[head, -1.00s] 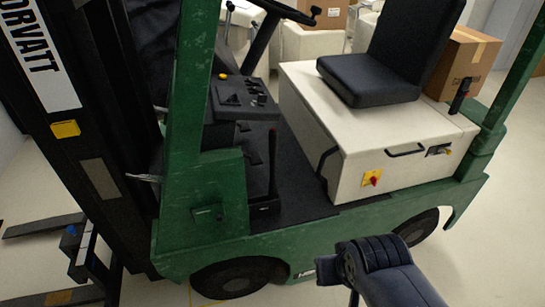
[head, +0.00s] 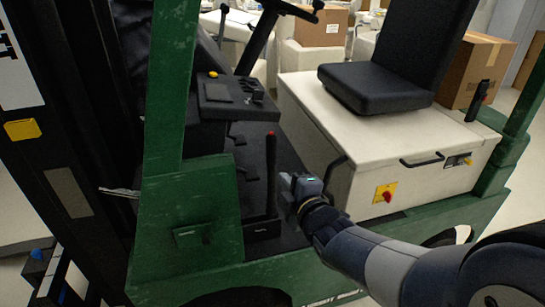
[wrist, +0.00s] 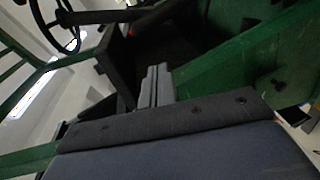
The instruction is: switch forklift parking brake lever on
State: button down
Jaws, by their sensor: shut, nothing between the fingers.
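The parking brake lever (head: 271,175) is a thin black lever with a red tip. In the head view it stands nearly upright from a dark base on the forklift's floor, beside the green front panel. My gripper (head: 286,184) is just right of the lever at about mid-height; I cannot tell whether it touches it. In the wrist view, my gripper's grey fingers (wrist: 155,85) are together with nothing between them. A dark bar crosses the top of the wrist view, but I cannot tell if it is the lever.
The green forklift body (head: 190,210) borders the footwell on the left. A white seat box (head: 345,125) with a black seat (head: 375,88) and a red knob (head: 385,193) is on the right. The steering wheel (head: 285,10) and console (head: 235,97) are above.

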jog(key=shift+w+a+f+n+t+y+b, duration=0.1)
jog(key=shift+w+a+n+t+y+b, duration=0.1)
jog(key=shift+w+a+n+y, duration=0.35)
jog(key=shift+w+a+f+n+t+y+b, duration=0.1)
jog(key=shift+a+n+y+b, duration=0.15)
jog(key=shift+n, duration=0.45)
jog(key=shift+w+a+n+t+y+b, duration=0.1)
jog(key=shift+w+a+n+y+b, duration=0.05)
jog(key=shift+w+a+n+y, duration=0.4)
jog(key=shift+s, duration=0.1)
jog(key=w+a+p, duration=0.1)
jog(key=w+p, duration=0.2)
jog(key=w, duration=0.8)
jog(key=shift+w+a+p, duration=0.15)
jog(key=shift+a+p, duration=0.15)
